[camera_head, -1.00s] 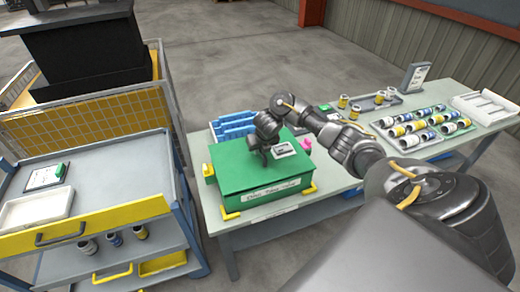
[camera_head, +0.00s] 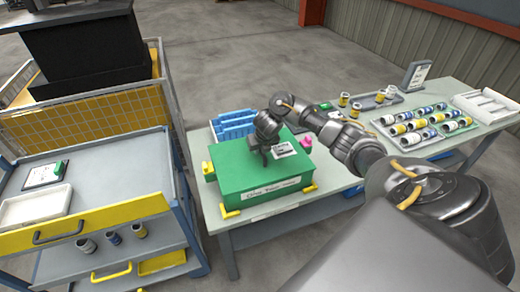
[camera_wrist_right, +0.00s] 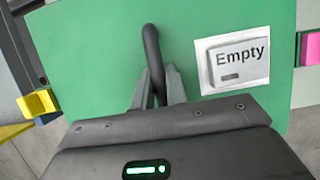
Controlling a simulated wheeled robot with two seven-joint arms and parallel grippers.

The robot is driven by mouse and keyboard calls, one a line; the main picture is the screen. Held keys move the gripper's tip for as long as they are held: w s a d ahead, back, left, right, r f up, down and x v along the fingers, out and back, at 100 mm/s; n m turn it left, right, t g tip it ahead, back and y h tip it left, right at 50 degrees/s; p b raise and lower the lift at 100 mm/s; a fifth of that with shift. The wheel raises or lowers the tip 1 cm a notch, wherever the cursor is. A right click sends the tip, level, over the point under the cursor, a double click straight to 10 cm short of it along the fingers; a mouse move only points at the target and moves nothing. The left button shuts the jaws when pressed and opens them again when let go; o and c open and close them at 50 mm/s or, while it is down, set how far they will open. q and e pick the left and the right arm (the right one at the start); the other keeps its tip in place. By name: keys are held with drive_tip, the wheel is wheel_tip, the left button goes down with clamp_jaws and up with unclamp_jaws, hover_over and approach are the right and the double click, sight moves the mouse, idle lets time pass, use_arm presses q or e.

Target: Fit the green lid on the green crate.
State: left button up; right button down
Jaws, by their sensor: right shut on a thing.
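The green lid (camera_head: 235,165) lies level over the green crate (camera_head: 245,203), covering its opening. No clear gap shows along the front, but I cannot tell whether every edge is seated. The lid has a dark loop handle (camera_wrist_right: 151,50) and a white "Empty" label (camera_wrist_right: 236,52). My right gripper (camera_head: 263,150) is above the lid, shut on the handle; its fingers close around the loop in the right wrist view (camera_wrist_right: 158,88). The crate's front carries a white label strip. My left gripper is not in view.
Yellow corner pieces (camera_head: 230,213) stand around the crate on the table (camera_head: 350,205). A pink block (camera_head: 305,142) is right of it, a blue rack (camera_head: 236,124) behind. A tray of several cans (camera_head: 425,122) lies farther right. A grey cart (camera_head: 95,180) stands left.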

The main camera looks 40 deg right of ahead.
drive_tip(key=shift+f, duration=0.1)
drive_tip(key=c, duration=1.3)
unclamp_jaws()
drive_tip(key=shift+s+r, duration=0.1)
drive_tip(key=shift+r, duration=0.25)
drive_tip(key=p+v, duration=0.4)
drive_tip(key=v, duration=0.5)
drive_tip(key=shift+s+a+r+p, duration=0.15)
drive_tip(key=shift+s+r+p, duration=0.15)
drive_tip(key=shift+r+p, duration=0.15)
